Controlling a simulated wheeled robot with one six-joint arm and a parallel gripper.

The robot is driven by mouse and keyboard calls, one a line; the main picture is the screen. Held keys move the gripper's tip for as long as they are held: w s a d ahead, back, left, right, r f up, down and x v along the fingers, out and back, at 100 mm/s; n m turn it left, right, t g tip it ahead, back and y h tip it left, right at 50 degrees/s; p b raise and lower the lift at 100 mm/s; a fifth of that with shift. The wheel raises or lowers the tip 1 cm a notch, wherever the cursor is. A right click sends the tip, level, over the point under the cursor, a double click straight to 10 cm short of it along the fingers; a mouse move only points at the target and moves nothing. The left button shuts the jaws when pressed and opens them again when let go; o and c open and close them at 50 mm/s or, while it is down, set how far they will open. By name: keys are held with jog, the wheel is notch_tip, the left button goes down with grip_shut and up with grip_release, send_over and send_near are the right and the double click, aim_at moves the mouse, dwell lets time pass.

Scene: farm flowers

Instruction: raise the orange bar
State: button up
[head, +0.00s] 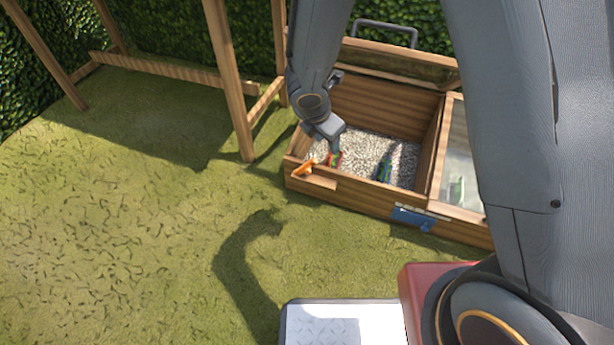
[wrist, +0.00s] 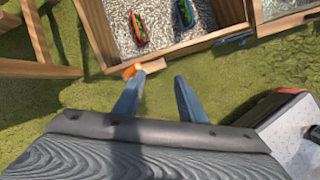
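The orange bar (head: 303,168) is a small piece at the front left corner of a wooden cold-frame box, beside a short wooden block (head: 318,181) on the front wall. In the wrist view the orange bar (wrist: 130,71) shows just beyond the tip of the left finger. My gripper (wrist: 160,78) is open, its two fingers apart with grass seen between them. I cannot tell whether the left finger touches the bar. In the head view my gripper (head: 335,148) hangs over the box's left part, its fingertips hard to make out.
The wooden box (head: 427,160) has gravel inside, with a red planter (wrist: 139,28) and a blue planter (wrist: 184,13). A blue latch (head: 413,218) is on its front. A glazed compartment (head: 455,175) adjoins on the right. Wooden posts (head: 230,80) stand left. Open grass lies in front.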

aim_at(308, 169)
jog(key=w+a+f+n+b, duration=0.1)
jog(key=f+b, duration=0.1)
jog(key=f, duration=0.3)
jog(key=w+a+f+n+b, duration=0.2)
jog(key=f+b, duration=0.1)
jog(key=f, duration=0.3)
jog(key=w+a+f+n+y+b, duration=0.1)
jog(key=a+f+n+b, duration=0.1)
jog(key=f, duration=0.4)
jog(key=shift+w+a+f+t+b, duration=0.1)
jog(key=shift+w+f+t+b, duration=0.2)
jog(key=shift+b, duration=0.2)
grip_shut()
